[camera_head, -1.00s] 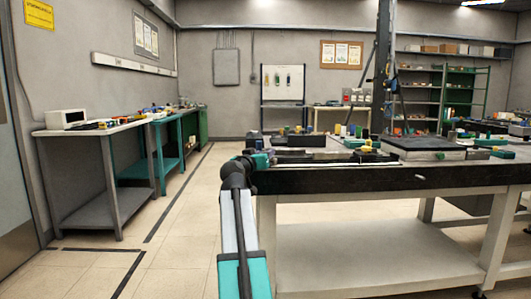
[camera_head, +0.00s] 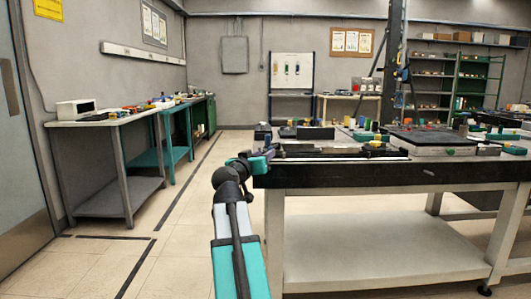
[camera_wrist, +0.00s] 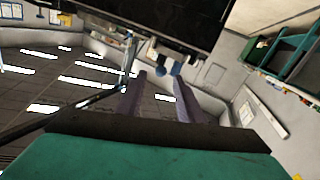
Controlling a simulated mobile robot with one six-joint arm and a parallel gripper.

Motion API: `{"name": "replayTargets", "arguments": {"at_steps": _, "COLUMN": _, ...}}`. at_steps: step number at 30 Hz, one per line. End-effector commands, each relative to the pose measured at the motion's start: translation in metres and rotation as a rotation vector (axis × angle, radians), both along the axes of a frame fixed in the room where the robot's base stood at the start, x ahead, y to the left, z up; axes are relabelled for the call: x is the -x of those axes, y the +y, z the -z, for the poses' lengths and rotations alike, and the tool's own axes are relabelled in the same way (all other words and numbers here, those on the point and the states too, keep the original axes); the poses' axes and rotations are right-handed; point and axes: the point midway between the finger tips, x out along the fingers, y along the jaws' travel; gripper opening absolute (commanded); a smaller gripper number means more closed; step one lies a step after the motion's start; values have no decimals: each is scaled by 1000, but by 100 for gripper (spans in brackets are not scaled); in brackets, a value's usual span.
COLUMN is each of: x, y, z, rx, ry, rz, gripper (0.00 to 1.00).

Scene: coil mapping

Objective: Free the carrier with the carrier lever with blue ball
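In the wrist view a small blue ball (camera_wrist: 176,68) shows just beyond my fingertips, close to the right finger, with a second dark blue part beside it. Whether this is the carrier lever's ball is hard to tell. My gripper (camera_wrist: 160,77) has its two dark fingers apart, with nothing visibly held between them. In the head view my gripper (camera_head: 259,159) is at the near left corner of the workbench, beside a small blue spot (camera_head: 268,141). A long rail (camera_head: 330,155) lies along the bench's front edge with a yellow-topped part (camera_head: 375,144) on it. The carrier itself is not clear.
The white-legged workbench (camera_head: 400,176) fills the right side, with a dark plate (camera_head: 430,136) and several small parts on top. A grey side table (camera_head: 115,122) and a teal bench (camera_head: 168,115) line the left wall. The floor between (camera_head: 190,215) is clear.

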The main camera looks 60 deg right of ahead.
Motion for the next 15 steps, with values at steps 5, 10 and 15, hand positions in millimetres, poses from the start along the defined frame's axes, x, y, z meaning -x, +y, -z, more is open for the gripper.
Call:
{"name": "replayTargets", "arguments": {"at_steps": 5, "x": 2, "y": 8, "z": 0, "rx": 0, "ry": 0, "rz": 0, "gripper": 34}}
{"name": "replayTargets", "arguments": {"at_steps": 10, "x": 2, "y": 9, "z": 0, "rx": -1, "ry": 0, "rz": 1, "gripper": 34}}
{"name": "replayTargets", "arguments": {"at_steps": 15, "x": 2, "y": 8, "z": 0, "rx": -1, "ry": 0, "rz": 0, "gripper": 32}}
